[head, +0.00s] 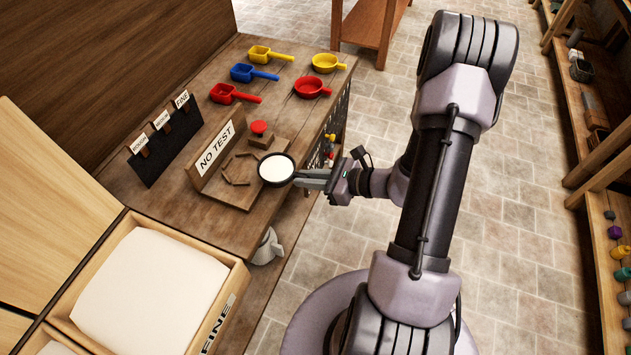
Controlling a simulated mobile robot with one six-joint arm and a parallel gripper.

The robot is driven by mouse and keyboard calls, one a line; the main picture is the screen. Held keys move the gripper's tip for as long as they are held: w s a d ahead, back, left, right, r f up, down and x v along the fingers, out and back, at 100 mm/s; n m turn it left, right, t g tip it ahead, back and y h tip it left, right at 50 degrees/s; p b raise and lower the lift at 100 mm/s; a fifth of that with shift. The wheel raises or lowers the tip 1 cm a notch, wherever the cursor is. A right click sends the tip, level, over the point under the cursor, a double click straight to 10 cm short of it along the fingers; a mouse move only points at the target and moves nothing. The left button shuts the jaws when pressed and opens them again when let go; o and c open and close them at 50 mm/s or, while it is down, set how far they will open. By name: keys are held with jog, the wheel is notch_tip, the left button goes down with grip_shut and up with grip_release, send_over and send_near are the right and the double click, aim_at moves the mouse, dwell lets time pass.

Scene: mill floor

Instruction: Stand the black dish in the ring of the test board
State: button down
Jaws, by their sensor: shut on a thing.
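The black dish (261,174) is a shallow round dish with a dark rim and white contents. My gripper (300,179) is shut on its right side and holds it about level. The test board (213,187) lies on the wooden bench with an upright "NO TEST" sign (217,144) at its back. The ring (236,182) on it is made of short wooden strips. The dish overlaps the right part of the board and ring in the head view and appears to be above them. Its height over the board cannot be told.
A red button (259,127) on a wooden block stands just behind the dish. Yellow, blue and red scoops (254,73) and two round pans (327,63) lie farther back. A black rack (165,143) with labels stands left. A box marked "FINE" (221,297) holds white material in front.

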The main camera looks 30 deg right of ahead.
aim_at(269, 172)
jog(key=w+a, duration=0.2)
jog(key=w, duration=0.1)
jog(key=w+a+f, duration=0.1)
jog(key=w+a, duration=0.1)
jog(key=w, duration=0.1)
jog(key=w+a+b, duration=0.1)
jog(key=w+a, duration=0.1)
jog(key=w, duration=0.1)
jog(key=shift+a+f, duration=0.3)
jog(key=shift+f, duration=0.1)
jog(key=shift+s+f+b, duration=0.1)
jog(key=shift+f+b, duration=0.4)
jog(key=c, duration=1.3)
grip_release()
